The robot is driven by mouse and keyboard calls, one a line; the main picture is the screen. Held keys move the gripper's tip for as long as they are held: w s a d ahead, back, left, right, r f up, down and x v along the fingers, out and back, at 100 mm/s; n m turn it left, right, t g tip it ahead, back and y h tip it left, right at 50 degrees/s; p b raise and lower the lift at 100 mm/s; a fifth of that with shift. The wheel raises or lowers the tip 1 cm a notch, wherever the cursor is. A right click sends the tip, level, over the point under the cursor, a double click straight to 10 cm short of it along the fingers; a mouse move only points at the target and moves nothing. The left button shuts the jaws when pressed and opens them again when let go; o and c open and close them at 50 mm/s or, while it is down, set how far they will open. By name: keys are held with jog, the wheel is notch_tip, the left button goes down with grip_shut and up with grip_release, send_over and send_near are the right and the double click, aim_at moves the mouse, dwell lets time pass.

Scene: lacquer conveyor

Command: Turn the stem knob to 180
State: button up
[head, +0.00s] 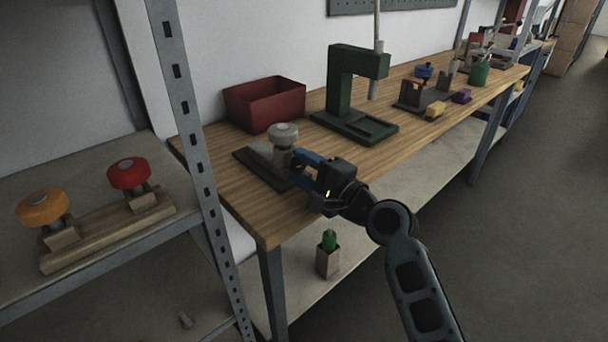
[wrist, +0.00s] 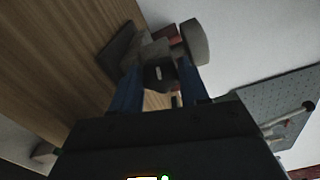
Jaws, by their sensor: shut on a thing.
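A grey fitting with a round grey handwheel (head: 283,133) on top stands on a dark base plate (head: 250,164) near the bench's left end. In the wrist view the handwheel (wrist: 196,42) shows at upper right and the base plate (wrist: 116,50) at upper left. Between my blue fingers is a small dark knob (wrist: 158,74) with a short pale mark, on the fitting's side; it looks like the stem knob. My gripper (head: 300,165) is shut on it from the front right. My fingers hide this knob in the head view, and no angle scale can be read.
A red bin (head: 264,103) and a green press (head: 341,90) stand behind on the wooden bench. A shelf at left carries an orange knob (head: 42,207) and a red knob (head: 129,173). A metal upright (head: 192,110) stands between shelf and bench. A potted cactus (head: 328,254) is below.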

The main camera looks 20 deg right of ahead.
jog(key=n+b, duration=0.1)
jog(key=n, duration=0.1)
jog(key=n+b, duration=0.1)
jog(key=n, duration=0.1)
jog(key=n+b, duration=0.1)
jog(key=b, duration=0.1)
jog(key=shift+f+n, duration=0.35)
jog(key=shift+n, duration=0.05)
jog(key=n+b, duration=0.3)
jog(key=n, duration=0.1)
jog(key=shift+f, duration=0.1)
jog(key=n+b, duration=0.5)
jog(key=n, duration=0.1)
jog(key=shift+d+f+n, duration=0.1)
jog(key=shift+n, duration=0.2)
jog(key=shift+w+n+b, duration=0.1)
jog(key=shift+n+b, duration=1.2)
jog(key=shift+n, duration=0.6)
jog(key=o, duration=1)
jog(key=shift+r, duration=0.25)
jog(key=shift+d, duration=0.1)
